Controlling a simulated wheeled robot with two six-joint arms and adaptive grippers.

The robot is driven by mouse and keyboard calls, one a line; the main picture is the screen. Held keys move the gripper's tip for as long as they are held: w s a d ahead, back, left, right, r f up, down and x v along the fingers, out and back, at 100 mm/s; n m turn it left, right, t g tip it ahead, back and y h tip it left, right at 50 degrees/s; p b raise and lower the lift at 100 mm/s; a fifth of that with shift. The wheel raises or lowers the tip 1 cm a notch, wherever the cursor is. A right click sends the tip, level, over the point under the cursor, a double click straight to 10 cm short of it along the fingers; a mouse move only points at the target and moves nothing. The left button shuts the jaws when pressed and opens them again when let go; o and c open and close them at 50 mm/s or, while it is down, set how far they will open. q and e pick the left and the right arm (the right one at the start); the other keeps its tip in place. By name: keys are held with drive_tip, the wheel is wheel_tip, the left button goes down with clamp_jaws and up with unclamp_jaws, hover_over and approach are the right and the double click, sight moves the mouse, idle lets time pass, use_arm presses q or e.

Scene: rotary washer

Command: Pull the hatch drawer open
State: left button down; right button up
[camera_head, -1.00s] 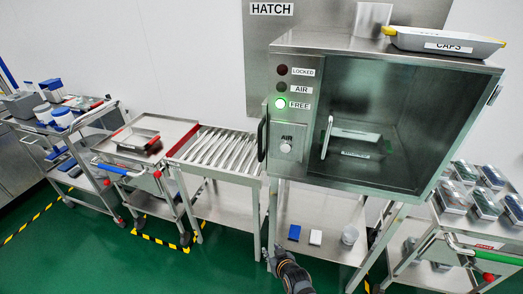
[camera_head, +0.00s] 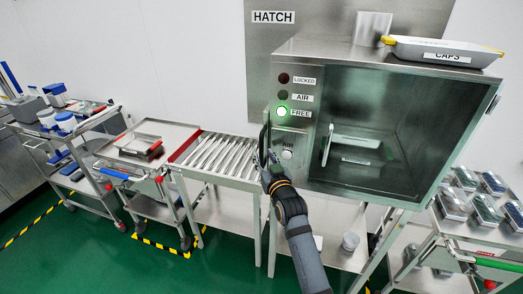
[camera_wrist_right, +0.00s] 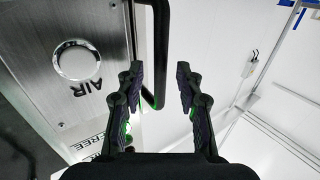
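The hatch (camera_head: 400,130) is a steel cabinet with a dark see-through front. A white handle (camera_head: 328,144) shows on that front, with a pale tray-like shape (camera_head: 356,141) behind it; I cannot tell which part is the drawer. A black bar handle (camera_head: 263,140) is at the cabinet's left edge. My right gripper (camera_head: 268,158) is up at this black handle. In the right wrist view my right gripper (camera_wrist_right: 160,75) is open, and the black handle (camera_wrist_right: 162,45) runs between its fingers, with gaps visible on both sides. My left gripper is not in view.
A roller table (camera_head: 222,158) stands left of the hatch. A CAPS tray (camera_head: 445,50) lies on top. A cart with several boxes (camera_head: 470,200) stands right.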

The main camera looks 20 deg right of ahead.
sight(262, 154)
drive_tip(key=shift+w, duration=1.6)
clamp_jaws()
